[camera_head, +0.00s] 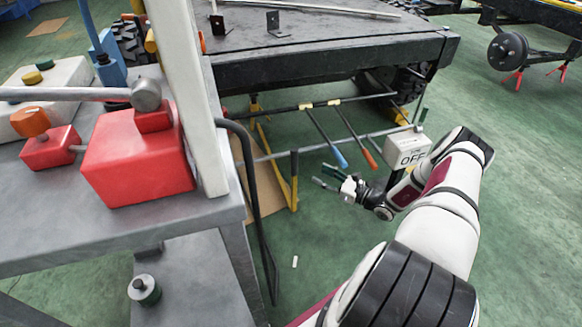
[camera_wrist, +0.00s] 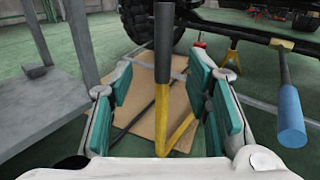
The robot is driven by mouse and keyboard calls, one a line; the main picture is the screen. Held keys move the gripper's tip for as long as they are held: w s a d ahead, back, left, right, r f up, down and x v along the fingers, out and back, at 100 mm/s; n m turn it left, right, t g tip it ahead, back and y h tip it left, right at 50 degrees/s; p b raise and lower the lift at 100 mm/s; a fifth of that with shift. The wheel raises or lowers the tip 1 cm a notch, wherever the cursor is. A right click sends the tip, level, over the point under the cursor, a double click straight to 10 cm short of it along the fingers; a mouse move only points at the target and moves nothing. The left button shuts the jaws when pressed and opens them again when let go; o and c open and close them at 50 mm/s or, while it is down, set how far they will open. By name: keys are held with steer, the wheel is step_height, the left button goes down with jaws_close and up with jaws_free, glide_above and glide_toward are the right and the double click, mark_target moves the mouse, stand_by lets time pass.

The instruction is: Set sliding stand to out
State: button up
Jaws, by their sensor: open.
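The thing I take for the sliding stand is a yellow stand under the frame with a bent yellow arm and an upright dark handle (camera_head: 294,165). The yellow arm (camera_head: 275,165) runs low over the floor from the stand's legs (camera_head: 255,105) to the handle. In the wrist view the dark handle (camera_wrist: 163,45) rises above the yellow bend (camera_wrist: 162,125), centred in the gap between the fingers. My gripper (camera_head: 322,177) is open and empty, just right of the handle in the head view. The handle looks beyond the fingertips, with no contact visible.
A white box marked OFF (camera_head: 408,150) stands beside my wrist. A rod with a blue grip (camera_head: 340,158) and one with a red grip (camera_head: 370,160) hang near my gripper. A grey bench (camera_head: 225,205) and a bent black bar (camera_head: 262,220) are left. Cardboard (camera_head: 262,175) lies on the floor.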

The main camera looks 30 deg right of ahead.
mark_target(297, 163)
steer(key=b+x, duration=0.1)
steer(key=x, duration=0.3)
steer(key=b+x, duration=0.2)
steer(key=x, duration=0.3)
steer(key=b+x, duration=0.1)
steer(key=x, duration=0.3)
steer(key=shift+w+d+f, duration=0.15)
steer(key=shift+w+f, duration=0.2)
steer(key=shift+f, duration=0.05)
steer(key=shift+s, duration=0.1)
jaws_close()
